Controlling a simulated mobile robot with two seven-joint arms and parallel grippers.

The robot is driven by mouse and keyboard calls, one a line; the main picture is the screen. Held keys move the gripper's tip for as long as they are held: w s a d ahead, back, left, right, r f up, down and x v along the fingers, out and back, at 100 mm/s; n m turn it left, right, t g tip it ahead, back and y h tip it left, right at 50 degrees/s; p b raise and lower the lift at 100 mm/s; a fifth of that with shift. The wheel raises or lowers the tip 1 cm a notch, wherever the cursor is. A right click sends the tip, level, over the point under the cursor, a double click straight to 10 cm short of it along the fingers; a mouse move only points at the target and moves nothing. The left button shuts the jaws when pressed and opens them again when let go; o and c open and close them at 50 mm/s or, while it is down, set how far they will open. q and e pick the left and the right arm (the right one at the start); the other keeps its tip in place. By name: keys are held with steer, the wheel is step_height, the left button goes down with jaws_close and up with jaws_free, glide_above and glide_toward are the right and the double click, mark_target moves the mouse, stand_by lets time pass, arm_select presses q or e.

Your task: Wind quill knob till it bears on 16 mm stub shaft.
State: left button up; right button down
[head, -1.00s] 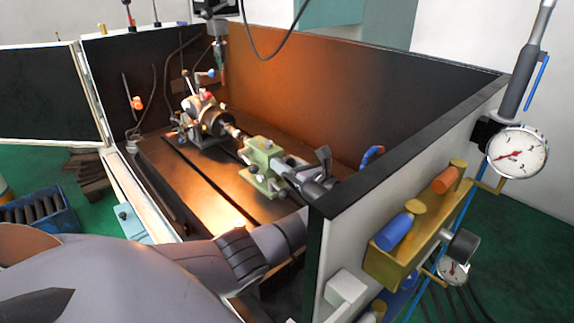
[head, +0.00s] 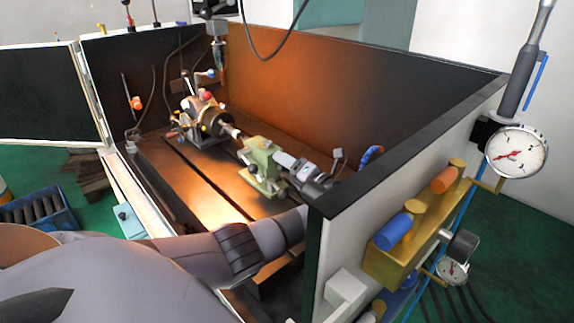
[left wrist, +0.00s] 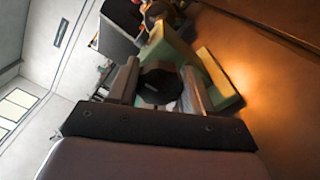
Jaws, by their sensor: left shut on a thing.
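The green tailstock (head: 262,160) stands on the slotted table and also shows in the left wrist view (left wrist: 215,75). My left gripper (head: 287,162) is at its near right end. In the left wrist view, my left gripper's two fingers (left wrist: 160,88) lie on either side of the round black quill knob (left wrist: 158,86) and are shut on it. The head view hides the knob behind the fingers. The short pale stub shaft (head: 231,130) sticks out of the chuck (head: 210,118) toward the tailstock. Whether the quill tip touches it is too small to tell. My right gripper is not in view.
Dark enclosure walls surround the slotted table (head: 155,160). The near right wall's top edge (head: 420,130) runs close to my left arm. A blue nozzle (head: 371,155) is by that wall. A dial gauge (head: 517,151) and a yellow tool rack (head: 415,240) are outside it.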

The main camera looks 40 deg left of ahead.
arm_select(q)
steer(key=shift+m, duration=0.4)
steer(key=o, duration=1)
steer(key=shift+o, duration=0.2)
steer(key=shift+d, duration=0.15)
steer(key=d, duration=0.7)
steer(key=shift+s, duration=0.3)
